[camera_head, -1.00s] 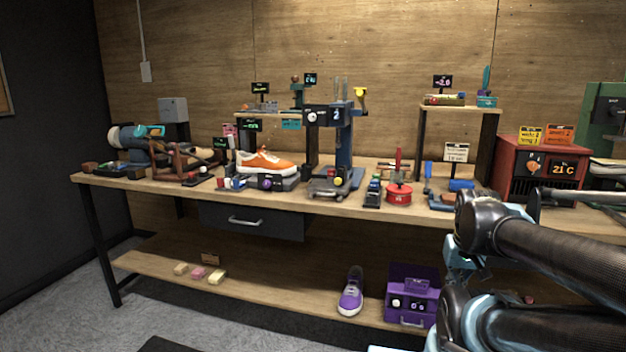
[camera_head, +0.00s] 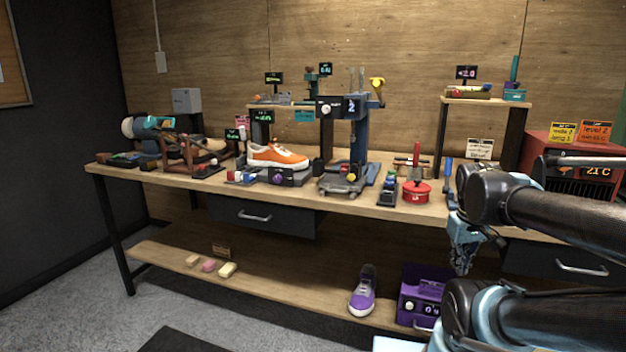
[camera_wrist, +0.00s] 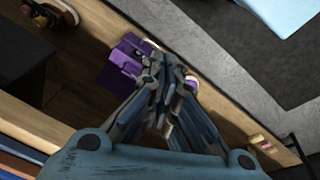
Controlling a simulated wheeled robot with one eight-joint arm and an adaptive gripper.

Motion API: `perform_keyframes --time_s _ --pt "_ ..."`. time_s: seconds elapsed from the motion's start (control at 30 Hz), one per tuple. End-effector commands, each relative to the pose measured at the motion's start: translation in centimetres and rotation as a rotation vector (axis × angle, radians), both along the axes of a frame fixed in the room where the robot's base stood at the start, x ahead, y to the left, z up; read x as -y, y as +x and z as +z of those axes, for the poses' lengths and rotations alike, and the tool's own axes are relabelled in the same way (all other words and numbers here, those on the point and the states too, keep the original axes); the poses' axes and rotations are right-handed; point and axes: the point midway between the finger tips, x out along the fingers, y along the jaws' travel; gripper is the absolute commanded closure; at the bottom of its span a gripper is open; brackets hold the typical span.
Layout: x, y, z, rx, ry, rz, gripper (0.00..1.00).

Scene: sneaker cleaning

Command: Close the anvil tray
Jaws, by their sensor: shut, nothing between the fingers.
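A blue press (camera_head: 359,130) with a small display stands at the middle of the workbench. At its foot is a grey tray-like part (camera_head: 341,186) with a yellow knob above it; this may be the anvil tray, but I cannot tell how far out it sits. My gripper (camera_head: 462,268) hangs in front of the bench's front edge, right of the press and well apart from it. In the wrist view my gripper (camera_wrist: 168,65) has its fingers together, with nothing held. The tray cannot be made out in the wrist view.
An orange sneaker (camera_head: 277,156) is left of the press; a red round tin (camera_head: 417,191) is to its right. A closed drawer (camera_head: 262,215) is under the bench top (camera_head: 310,196). A purple sneaker (camera_head: 362,293) and purple box (camera_head: 420,298) are on the lower shelf.

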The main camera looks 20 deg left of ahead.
Motion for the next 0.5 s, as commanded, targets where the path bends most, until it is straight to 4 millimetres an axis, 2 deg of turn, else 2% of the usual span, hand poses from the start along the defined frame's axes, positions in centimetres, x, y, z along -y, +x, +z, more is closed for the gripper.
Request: perform_keyframes --time_s 0.03,0.27,0.5 --pt "-0.6 1.2 1.1 0.001 -0.034 0.099 1.0" --pt "-4.1 6.6 5.4 0.006 -0.212 0.552 1.0" --pt "-10.2 11.9 9.2 0.01 -0.408 1.011 1.0"
